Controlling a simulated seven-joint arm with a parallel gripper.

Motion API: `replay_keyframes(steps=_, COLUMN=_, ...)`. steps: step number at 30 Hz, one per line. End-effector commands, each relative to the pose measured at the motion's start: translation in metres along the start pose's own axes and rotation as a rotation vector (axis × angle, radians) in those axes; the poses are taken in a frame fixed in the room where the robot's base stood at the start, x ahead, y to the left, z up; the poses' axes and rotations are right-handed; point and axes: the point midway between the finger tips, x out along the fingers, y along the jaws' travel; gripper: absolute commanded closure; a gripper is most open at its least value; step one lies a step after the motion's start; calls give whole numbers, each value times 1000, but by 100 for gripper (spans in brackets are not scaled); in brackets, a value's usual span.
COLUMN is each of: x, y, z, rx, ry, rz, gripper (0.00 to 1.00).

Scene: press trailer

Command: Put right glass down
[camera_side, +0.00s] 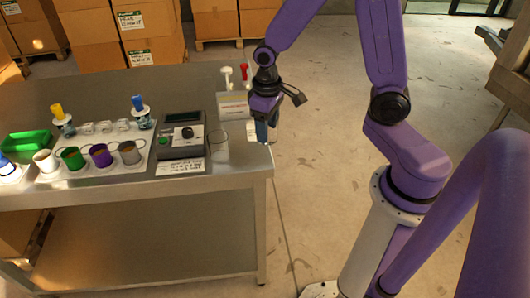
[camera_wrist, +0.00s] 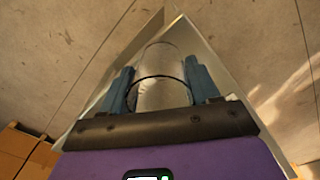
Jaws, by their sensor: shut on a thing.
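My gripper (camera_side: 266,132) is at the right end of the metal table, pointing down. In the wrist view its two blue fingers (camera_wrist: 160,90) stand on either side of a clear glass (camera_wrist: 160,65), shut on it. In the side view this right glass (camera_side: 274,133) is mostly hidden behind a finger, close to the table's right edge. I cannot tell whether its base touches the table. Another clear glass (camera_side: 220,147) stands on the table to the left of my gripper, apart from it.
Left of the standing glass is a dark device (camera_side: 182,137) with a display. Further left is a white tray (camera_side: 95,171) with several coloured cups. A holder (camera_side: 233,105) with white and red handles stands behind. The table's right edge (camera_side: 272,165) is close to my gripper.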

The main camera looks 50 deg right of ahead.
Motion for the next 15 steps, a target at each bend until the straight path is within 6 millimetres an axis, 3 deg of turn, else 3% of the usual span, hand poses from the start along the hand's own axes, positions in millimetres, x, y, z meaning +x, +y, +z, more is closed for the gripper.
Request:
replay_keyframes(steps=4, x=12, y=6, z=-9, rx=139, ry=-5, rz=1, gripper=73)
replay_keyframes(steps=8, x=13, y=7, z=-11, rx=165, ry=-3, rz=1, gripper=73)
replay_keyframes(steps=11, x=6, y=3, z=-6, rx=92, ry=2, rz=0, gripper=73)
replay_keyframes(steps=15, x=-13, y=-6, z=9, rx=-130, ry=11, rz=-2, gripper=73)
